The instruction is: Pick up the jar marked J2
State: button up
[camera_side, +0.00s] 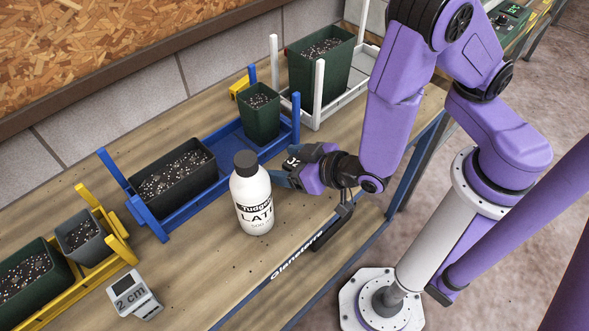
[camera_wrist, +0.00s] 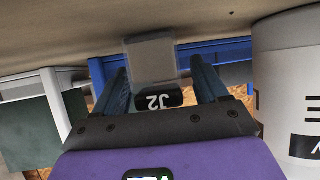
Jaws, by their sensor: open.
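The jar marked J2 shows upside down in the wrist view, with a grey, see-through body (camera_wrist: 150,60) and a black lid (camera_wrist: 158,98) bearing a white J2. My gripper (camera_wrist: 159,68) is open, with one finger on each side of the jar and gaps showing beside it. In the side view my gripper (camera_side: 288,177) is low over the bench, just right of the white bottle. There the dark lid (camera_side: 293,161) shows at the fingers; the jar's body is mostly hidden.
A large white bottle (camera_side: 252,205) with a black cap stands close to the gripper and also in the wrist view (camera_wrist: 295,90). The front bench (camera_side: 220,270) is clear.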

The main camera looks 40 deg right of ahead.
aim_at(288, 159)
jog(key=c, duration=1.1)
jog(key=shift+r, duration=0.2)
jog(key=shift+r, duration=4.85)
